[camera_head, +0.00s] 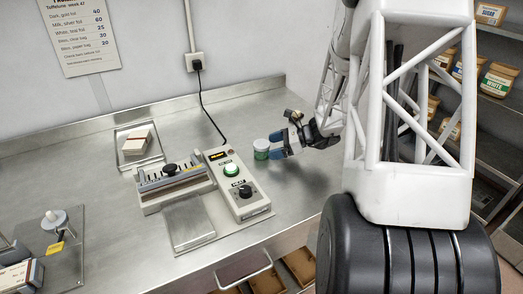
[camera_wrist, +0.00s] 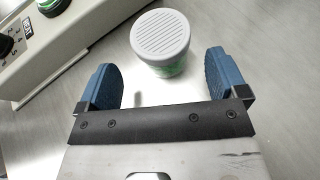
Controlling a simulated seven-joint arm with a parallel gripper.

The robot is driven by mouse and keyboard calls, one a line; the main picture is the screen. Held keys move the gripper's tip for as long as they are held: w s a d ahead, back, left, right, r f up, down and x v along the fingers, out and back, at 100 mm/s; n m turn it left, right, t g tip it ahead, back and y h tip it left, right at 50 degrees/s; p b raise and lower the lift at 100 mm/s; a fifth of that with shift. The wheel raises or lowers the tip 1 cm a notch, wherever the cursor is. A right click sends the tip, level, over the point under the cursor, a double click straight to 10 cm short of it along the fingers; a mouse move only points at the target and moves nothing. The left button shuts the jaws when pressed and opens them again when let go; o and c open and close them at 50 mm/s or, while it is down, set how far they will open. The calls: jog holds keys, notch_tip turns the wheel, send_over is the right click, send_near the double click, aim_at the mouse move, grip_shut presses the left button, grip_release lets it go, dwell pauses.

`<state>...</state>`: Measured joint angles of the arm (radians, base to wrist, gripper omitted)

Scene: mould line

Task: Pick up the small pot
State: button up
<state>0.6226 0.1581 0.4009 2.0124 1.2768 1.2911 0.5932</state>
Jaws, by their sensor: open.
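The small pot (camera_head: 261,149) has a pale ribbed lid and a green-and-white side. It stands on the steel bench, right of the heat control box. In the wrist view the pot (camera_wrist: 160,42) is seen from above, ahead of the gap between the blue fingertips. My gripper (camera_head: 283,146) reaches in from the right at low height, close to the pot. In the wrist view my gripper (camera_wrist: 163,72) is open, with one blue finger on each side and nothing held. The pot's near edge appears just at the finger opening.
The control box (camera_head: 237,187) with a green button and black knob lies just left of the pot. A mould press (camera_head: 172,180) and a tray (camera_head: 127,160) with stacked cards are farther left. Bare bench (camera_head: 290,190) lies in front of the gripper.

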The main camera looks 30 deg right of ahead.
aim_at(261, 149)
jog(key=shift+x, duration=2.6)
jog(key=shift+w+d, duration=0.1)
jog(key=shift+w, duration=0.05)
jog(key=shift+c, duration=0.3)
jog(key=c, duration=1)
